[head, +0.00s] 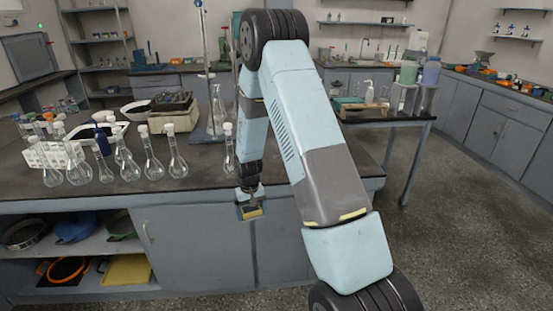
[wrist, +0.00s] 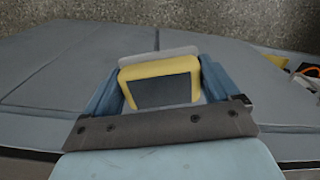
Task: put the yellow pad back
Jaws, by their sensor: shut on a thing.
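My gripper (head: 250,206) hangs in front of the lab bench's front face, just below the worktop edge, pointing down. It is shut on a small block with a yellow rim and a dark grey face, which I take as the yellow pad (head: 252,212). In the wrist view, the yellow pad (wrist: 160,68) sits between the two blue fingers of my gripper (wrist: 160,80), and a pale grey edge shows behind it. The fingers partly cover its sides.
The bench top (head: 210,180) carries several flasks (head: 153,168) and a tray (head: 173,118). Open shelves at lower left hold a flat yellow thing (head: 127,270), an orange ring (head: 66,270) and bowls. The floor (head: 440,230) at right is clear.

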